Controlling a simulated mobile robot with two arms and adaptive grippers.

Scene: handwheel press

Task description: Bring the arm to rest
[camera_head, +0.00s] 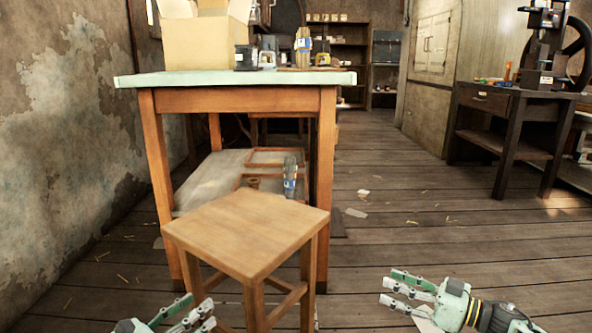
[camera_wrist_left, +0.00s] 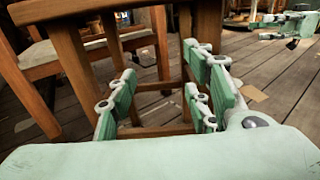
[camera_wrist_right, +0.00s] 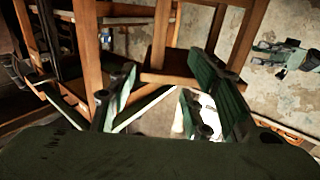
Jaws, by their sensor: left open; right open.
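My left gripper (camera_head: 190,318) is at the bottom edge of the head view, in front of the wooden stool, and only its fingers and part of its wrist show. Its fingers are spread and empty in the left wrist view (camera_wrist_left: 165,95). My right gripper (camera_head: 402,292) is at the lower right over the plank floor, right of the stool. Its fingers are apart with nothing between them, and they also show in the right wrist view (camera_wrist_right: 165,95). Neither gripper appears to hold anything.
A wooden stool (camera_head: 248,230) stands just ahead, before a wooden table (camera_head: 236,79) bearing an open cardboard box (camera_head: 207,40). A dark bench (camera_head: 505,100) with a handwheel press (camera_head: 545,45) stands at the right. The plank floor (camera_head: 420,215) between them is mostly clear.

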